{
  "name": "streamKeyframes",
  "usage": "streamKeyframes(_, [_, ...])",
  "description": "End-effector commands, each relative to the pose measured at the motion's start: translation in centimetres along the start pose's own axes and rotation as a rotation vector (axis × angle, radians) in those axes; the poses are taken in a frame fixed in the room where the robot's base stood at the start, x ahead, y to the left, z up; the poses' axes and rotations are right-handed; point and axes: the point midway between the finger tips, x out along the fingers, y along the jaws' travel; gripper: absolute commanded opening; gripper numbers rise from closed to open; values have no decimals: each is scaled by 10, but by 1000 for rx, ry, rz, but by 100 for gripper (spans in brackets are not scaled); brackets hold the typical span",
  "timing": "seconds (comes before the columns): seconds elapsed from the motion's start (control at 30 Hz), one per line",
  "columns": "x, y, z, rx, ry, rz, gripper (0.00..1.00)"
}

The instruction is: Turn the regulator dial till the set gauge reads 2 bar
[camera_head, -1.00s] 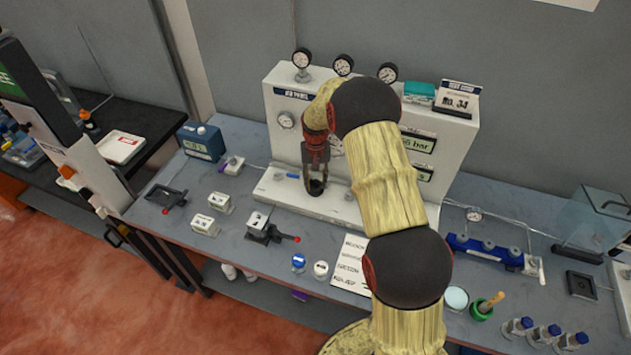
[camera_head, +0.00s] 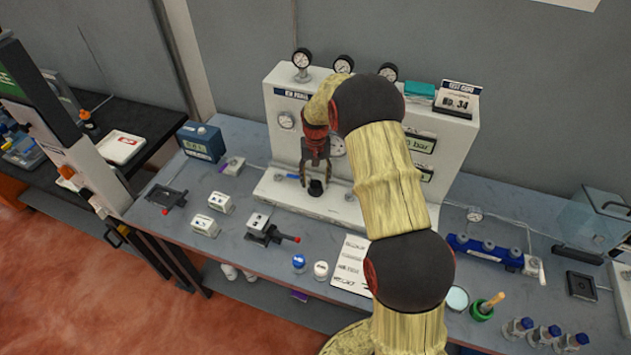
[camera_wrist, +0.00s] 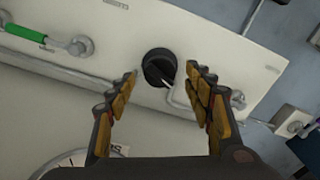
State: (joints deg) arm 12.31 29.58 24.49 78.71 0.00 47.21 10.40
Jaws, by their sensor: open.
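The regulator dial, a black round knob (camera_head: 316,187), sits on the white ledge at the foot of the panel; it also shows in the wrist view (camera_wrist: 158,67). My gripper (camera_head: 316,178) is open above the dial, pointing down at it. In the wrist view my fingers (camera_wrist: 165,82) are spread to either side of the knob's near part, with nothing held. A round gauge (camera_head: 338,146) on the panel is partly hidden by my arm. A gauge face (camera_wrist: 68,165) is cut off at the bottom of the wrist view. I cannot read it.
The white panel (camera_head: 268,118) carries small gauges on top and a display ending in "bar" (camera_head: 420,143), partly hidden by my arm.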

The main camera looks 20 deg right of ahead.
Motion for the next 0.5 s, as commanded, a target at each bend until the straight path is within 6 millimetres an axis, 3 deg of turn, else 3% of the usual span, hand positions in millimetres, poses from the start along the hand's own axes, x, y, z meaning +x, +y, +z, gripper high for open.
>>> streamKeyframes(0.3, [-66,0,-1,0,3,-1,52])
streamKeyframes(0.5, [-91,0,0,0,1,0,52])
